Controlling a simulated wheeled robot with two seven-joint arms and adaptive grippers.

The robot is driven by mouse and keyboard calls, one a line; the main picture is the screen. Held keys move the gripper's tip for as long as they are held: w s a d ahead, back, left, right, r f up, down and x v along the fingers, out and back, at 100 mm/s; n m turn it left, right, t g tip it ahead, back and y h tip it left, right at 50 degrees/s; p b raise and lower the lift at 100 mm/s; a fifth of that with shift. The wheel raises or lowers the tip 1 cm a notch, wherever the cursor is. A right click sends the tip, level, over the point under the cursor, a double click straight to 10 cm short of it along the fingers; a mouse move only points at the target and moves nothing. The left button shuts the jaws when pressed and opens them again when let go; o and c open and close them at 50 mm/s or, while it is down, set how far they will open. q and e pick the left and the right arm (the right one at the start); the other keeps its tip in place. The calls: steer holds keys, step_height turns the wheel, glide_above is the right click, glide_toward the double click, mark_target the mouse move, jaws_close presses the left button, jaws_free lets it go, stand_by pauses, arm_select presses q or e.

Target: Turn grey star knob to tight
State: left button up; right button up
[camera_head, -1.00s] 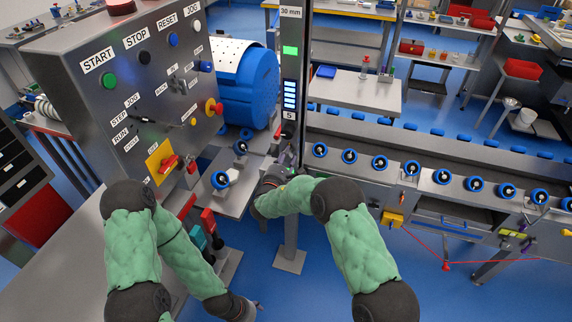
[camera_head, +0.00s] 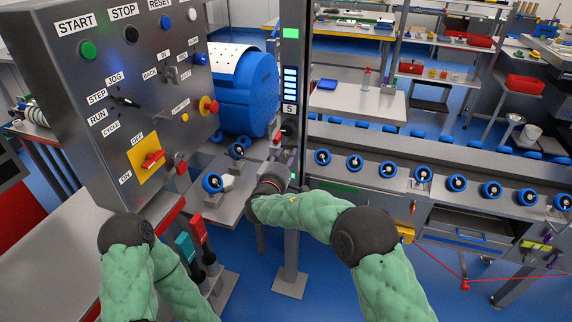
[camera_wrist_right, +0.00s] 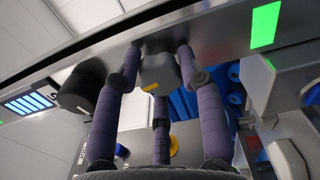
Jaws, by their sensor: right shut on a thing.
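The grey star knob (camera_wrist_right: 158,73) shows in the right wrist view as a dark grey lobed piece on the underside of a metal post. My right gripper (camera_wrist_right: 158,62) is shut around it, with purple-grey fingers on its left and right and a third finger below. In the head view my right gripper (camera_head: 284,163) is at the post, beside the blue drum, and its hand and the post area hide the knob. The knob's turn angle cannot be read. My left arm comes down at the lower left of the head view; its gripper is out of frame.
A black round knob (camera_wrist_right: 82,84) sits left of the fingers in the right wrist view. The control panel (camera_head: 62,104) stands at left, with the blue drum (camera_head: 243,95) behind it. A roller conveyor (camera_head: 400,172) runs right from the post (camera_head: 291,255).

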steer(key=shift+d+m, duration=0.15)
steer(key=shift+m, duration=0.95)
steer(key=o, duration=1.1)
steer(key=shift+d, duration=0.1)
steer(key=shift+o, duration=0.2)
steer(key=shift+s+a, duration=0.3)
steer(key=v, duration=1.1)
steer(key=shift+s, duration=0.15)
